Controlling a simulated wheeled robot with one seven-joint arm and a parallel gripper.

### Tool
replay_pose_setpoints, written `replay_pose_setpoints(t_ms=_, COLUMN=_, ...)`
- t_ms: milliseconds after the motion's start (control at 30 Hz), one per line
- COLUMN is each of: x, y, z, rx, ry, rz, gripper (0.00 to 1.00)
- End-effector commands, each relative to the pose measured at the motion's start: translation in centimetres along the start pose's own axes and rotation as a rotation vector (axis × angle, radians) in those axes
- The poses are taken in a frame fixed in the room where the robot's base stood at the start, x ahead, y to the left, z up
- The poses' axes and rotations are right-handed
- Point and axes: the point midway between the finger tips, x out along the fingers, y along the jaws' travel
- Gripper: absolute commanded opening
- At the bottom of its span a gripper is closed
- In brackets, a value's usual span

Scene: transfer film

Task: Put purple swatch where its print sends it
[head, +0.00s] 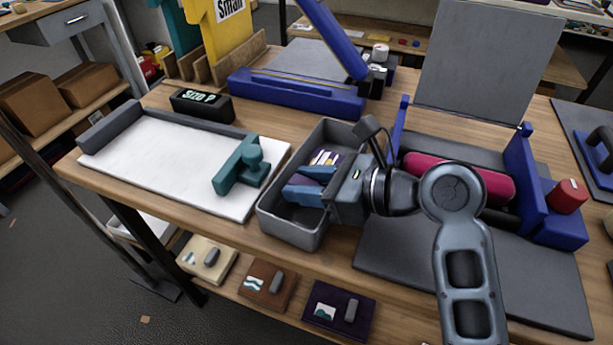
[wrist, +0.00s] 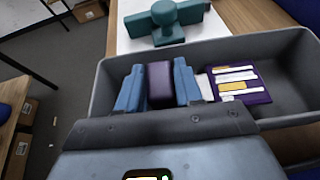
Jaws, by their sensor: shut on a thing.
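The purple swatch (head: 325,157) is inside the grey bin (head: 290,237), its face printed with white and yellow bars. In the wrist view the printed part (wrist: 262,97) lies right of the fingers. My gripper (head: 308,183) reaches into the bin from the right. In the wrist view its blue fingers (wrist: 160,85) are shut on a purple block that looks like the swatch's raised grip. The join between block and printed part is hidden behind a finger. I cannot tell whether the swatch touches the bin floor.
A white board with a teal tool (head: 240,167) lies left of the bin. A black "Size P" sign (head: 202,105) stands behind it. A blue press (head: 300,95) is behind, and a machine with a magenta roller (head: 458,175) is right. Cream, brown and dark purple plates (head: 338,312) lie on the lower shelf.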

Motion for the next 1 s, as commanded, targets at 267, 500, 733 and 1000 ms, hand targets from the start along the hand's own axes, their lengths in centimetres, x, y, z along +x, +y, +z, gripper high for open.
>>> replay_pose_setpoints(t_ms=267, x=0.1, y=0.0, z=-0.4, rx=0.002, ry=0.002, rz=0.001, gripper=0.42)
replay_pose_setpoints(t_ms=500, x=0.2, y=0.1, z=-0.4, rx=0.002, ry=0.003, rz=0.002, gripper=0.61)
replay_pose_setpoints(t_ms=733, x=0.1, y=0.1, z=-0.3, rx=0.001, ry=0.002, rz=0.002, gripper=0.61)
replay_pose_setpoints(t_ms=1000, x=-2.8, y=-0.1, z=0.8, rx=0.002, ry=0.001, rz=-0.005, gripper=0.61)
